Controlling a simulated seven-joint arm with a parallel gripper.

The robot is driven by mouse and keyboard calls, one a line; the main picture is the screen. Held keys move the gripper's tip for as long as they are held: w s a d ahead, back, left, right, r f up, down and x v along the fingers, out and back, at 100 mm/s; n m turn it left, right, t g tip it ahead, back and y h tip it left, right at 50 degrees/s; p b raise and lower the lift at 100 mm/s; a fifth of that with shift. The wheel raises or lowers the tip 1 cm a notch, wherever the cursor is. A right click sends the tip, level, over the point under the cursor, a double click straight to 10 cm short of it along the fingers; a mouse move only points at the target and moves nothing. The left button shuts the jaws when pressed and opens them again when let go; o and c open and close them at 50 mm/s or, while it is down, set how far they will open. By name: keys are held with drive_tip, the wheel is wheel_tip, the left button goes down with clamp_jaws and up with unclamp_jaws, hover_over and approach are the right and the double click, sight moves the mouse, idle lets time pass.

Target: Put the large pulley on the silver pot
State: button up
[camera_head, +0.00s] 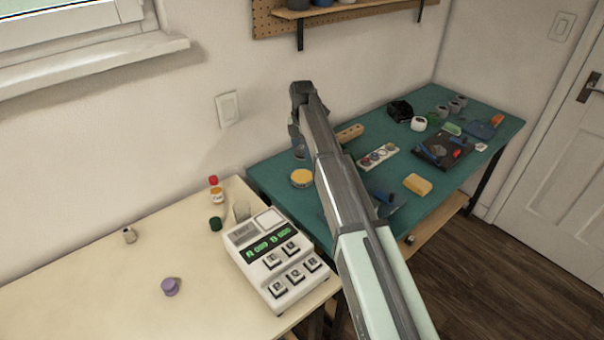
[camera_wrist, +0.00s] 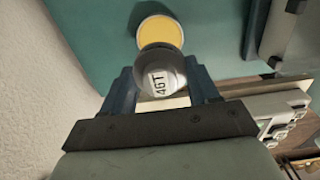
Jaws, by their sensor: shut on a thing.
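My gripper (camera_wrist: 161,88) is shut on a round silver-grey piece (camera_wrist: 160,72) marked "4GT", one blue finger on each side. I cannot tell from these frames whether this piece is the large pulley or the silver pot. In the head view my gripper (camera_head: 299,147) hangs over the left back part of the green table, and the held piece is mostly hidden. A round tin with a yellow top (camera_head: 302,179) stands below and close by; it also shows just beyond the held piece in the wrist view (camera_wrist: 160,30). No other pulley or pot is clearly identifiable.
The green table (camera_head: 268,177) holds a wooden block, a pale strip with round parts, a yellow block (camera_head: 418,184), a black tray (camera_head: 437,160) and several grey cups. The cream table (camera_head: 85,290) bears a keypad device (camera_head: 278,262), small bottles and a purple knob (camera_head: 170,287).

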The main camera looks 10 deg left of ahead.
sight(302, 176)
drive_tip(key=shift+f, duration=4.7)
drive_tip(key=shift+f, duration=0.1)
drive_tip(key=o, duration=1)
drive_tip(key=shift+o, duration=0.2)
wheel_tip(302, 176, up, 12)
drive_tip(key=shift+r, duration=0.15)
